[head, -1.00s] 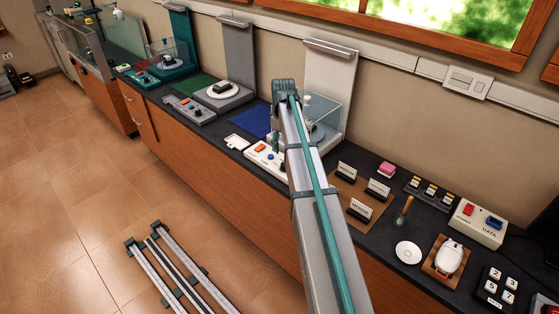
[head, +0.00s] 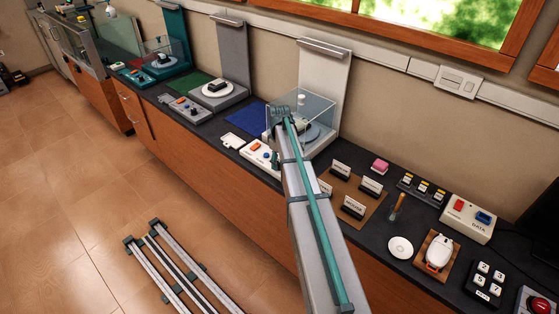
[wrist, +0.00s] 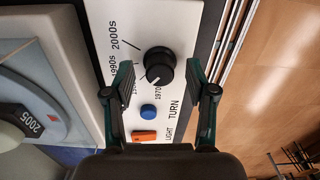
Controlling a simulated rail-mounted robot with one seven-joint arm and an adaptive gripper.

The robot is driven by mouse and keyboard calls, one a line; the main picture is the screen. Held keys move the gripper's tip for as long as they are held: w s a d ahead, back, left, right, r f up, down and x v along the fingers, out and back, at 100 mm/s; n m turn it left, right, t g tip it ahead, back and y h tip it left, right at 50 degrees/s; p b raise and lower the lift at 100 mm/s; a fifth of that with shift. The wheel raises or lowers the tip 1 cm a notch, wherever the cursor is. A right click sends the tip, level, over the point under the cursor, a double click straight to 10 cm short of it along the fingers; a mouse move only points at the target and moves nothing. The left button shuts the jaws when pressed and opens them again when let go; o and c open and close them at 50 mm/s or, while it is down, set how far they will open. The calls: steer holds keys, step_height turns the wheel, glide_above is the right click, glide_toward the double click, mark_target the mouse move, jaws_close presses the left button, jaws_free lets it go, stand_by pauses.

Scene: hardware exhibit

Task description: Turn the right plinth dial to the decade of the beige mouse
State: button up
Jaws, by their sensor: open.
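The right plinth dial (wrist: 159,65) is a black round knob on a white panel (wrist: 185,22), marked 1970s, 1990s, 2000s and one label partly hidden by a finger. Its white mark appears to face the 1970s label. My gripper (wrist: 160,70) is open, with one fingertip on each side of the knob; I cannot tell whether they touch it. In the head view the white panel (head: 250,148) is partly hidden by my arm. A pale mouse-shaped object (head: 439,251) lies on a brown pad at the right; its exact shade is hard to tell.
A blue button (wrist: 148,111) and an orange LIGHT switch (wrist: 144,136) sit close to the dial. A turntable with a 2005 tag (wrist: 31,122) is beside the panel. A clear case (head: 316,108) stands behind. Label cards (head: 353,208) stand to the right.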

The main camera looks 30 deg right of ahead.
steer(key=shift+f, duration=0.15)
jaws_close()
